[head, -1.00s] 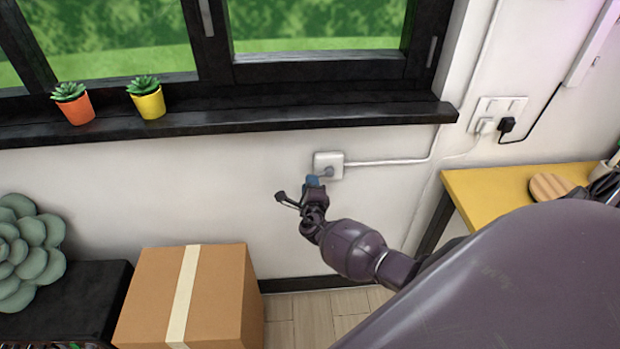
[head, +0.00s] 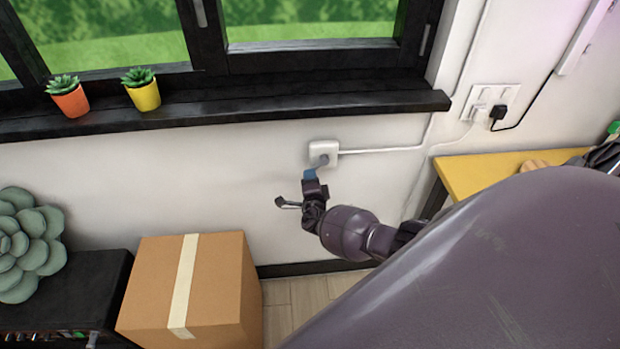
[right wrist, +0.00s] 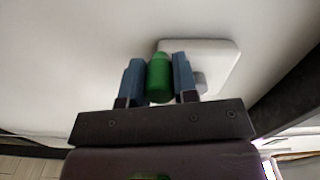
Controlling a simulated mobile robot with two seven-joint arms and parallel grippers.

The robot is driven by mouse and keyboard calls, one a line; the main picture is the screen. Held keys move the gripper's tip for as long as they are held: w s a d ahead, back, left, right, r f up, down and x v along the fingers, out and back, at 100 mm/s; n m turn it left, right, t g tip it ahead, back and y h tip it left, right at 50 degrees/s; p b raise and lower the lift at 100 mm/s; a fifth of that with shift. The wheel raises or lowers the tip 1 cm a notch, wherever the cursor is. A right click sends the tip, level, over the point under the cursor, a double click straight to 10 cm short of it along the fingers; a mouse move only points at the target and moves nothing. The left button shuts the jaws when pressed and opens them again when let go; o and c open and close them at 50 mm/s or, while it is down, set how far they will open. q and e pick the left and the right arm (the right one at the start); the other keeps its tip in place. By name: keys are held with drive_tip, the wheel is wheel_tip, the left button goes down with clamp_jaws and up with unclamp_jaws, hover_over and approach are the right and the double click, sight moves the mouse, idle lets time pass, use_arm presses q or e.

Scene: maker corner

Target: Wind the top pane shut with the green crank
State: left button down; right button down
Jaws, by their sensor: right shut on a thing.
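The green crank's handle (right wrist: 160,78) shows in the right wrist view between the two blue fingertips of my right gripper (right wrist: 160,82). The gripper is shut on it. The white wall box (right wrist: 212,58) with a grey hub is just behind. In the head view my right gripper (head: 311,176) is just below the same wall box (head: 323,152), under the window sill. The crank's green is hidden there by the fingers. The window (head: 310,40) shows only its lower part, so I cannot tell how the top pane stands. My left gripper is not in view.
Orange (head: 70,102) and yellow (head: 145,97) succulent pots stand on the black sill (head: 230,108). A taped cardboard box (head: 225,290) is on the floor below. A yellow table (head: 480,178) and a wall outlet with plugs (head: 492,103) are at the right.

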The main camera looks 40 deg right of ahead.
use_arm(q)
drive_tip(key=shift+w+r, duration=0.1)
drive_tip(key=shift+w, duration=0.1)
use_arm(e)
drive_tip(key=shift+w+d+r, duration=0.1)
drive_tip(key=shift+d+r, duration=0.1)
drive_tip(key=shift+d, duration=0.1)
drive_tip(key=c, duration=1.1)
unclamp_jaws()
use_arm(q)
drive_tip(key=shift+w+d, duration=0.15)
use_arm(e)
drive_tip(key=shift+o, duration=1.1)
drive_tip(key=shift+f, duration=0.1)
drive_tip(key=shift+s+a, duration=0.35)
drive_tip(key=shift+s, duration=0.05)
use_arm(q)
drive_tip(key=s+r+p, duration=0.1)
drive_tip(key=p, duration=0.1)
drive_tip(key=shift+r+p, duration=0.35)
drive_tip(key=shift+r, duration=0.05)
use_arm(e)
drive_tip(key=v, duration=0.9)
drive_tip(key=shift+s+a, duration=0.2)
drive_tip(key=shift+s, duration=0.15)
